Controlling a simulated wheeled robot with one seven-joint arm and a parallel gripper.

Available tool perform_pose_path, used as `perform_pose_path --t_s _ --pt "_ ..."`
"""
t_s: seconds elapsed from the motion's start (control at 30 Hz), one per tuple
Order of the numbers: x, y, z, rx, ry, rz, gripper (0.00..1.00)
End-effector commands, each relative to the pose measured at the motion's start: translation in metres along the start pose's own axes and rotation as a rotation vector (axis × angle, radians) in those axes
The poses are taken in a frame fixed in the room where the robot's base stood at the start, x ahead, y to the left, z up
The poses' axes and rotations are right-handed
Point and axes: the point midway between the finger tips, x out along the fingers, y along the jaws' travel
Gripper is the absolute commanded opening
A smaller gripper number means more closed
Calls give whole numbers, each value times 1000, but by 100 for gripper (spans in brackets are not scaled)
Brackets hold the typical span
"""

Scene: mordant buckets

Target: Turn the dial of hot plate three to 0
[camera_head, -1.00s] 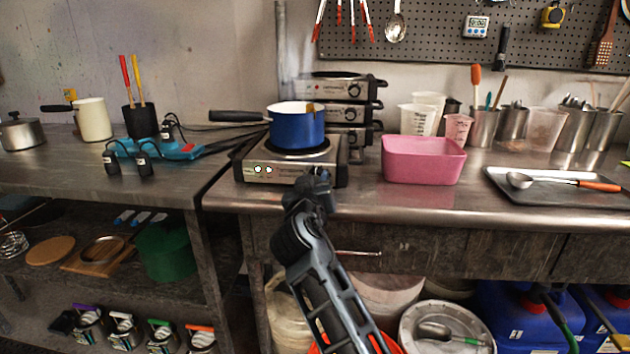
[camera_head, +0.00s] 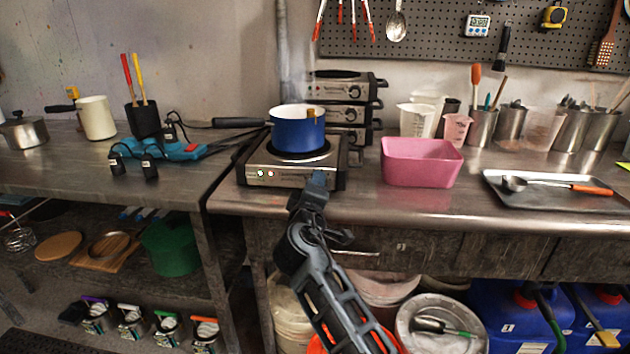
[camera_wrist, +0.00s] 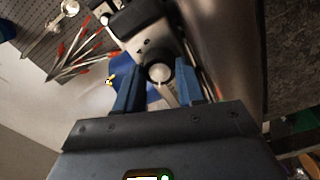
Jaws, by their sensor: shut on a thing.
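The hot plate (camera_head: 258,173) with the blue pot (camera_head: 298,132) on it stands at the front left of the steel bench. Small lit lamps show on its front panel. My gripper (camera_head: 319,178) is at the right part of that panel and hides the dial in the head view. In the wrist view, the round dial (camera_wrist: 158,72) with a pale face sits between the two blue fingers of my gripper (camera_wrist: 160,84), which are shut on it. I cannot read the dial's marks or its setting, nor a number on the hot plate.
Several more hot plates are stacked (camera_head: 345,90) behind. A pink tub (camera_head: 421,162) stands to the right, and a tray (camera_head: 500,186) with a ladle lies further right. The blue pot's black handle (camera_head: 240,122) points left. The bench's front edge runs below my gripper.

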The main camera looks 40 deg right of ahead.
Motion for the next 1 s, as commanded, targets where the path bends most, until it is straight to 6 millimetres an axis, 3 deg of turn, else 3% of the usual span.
perform_pose_path --t_s 0.5,1.0 --pt "0 0 0 -414 1 -3 8" --pt "-1 -2 -1 -545 3 -2 8"
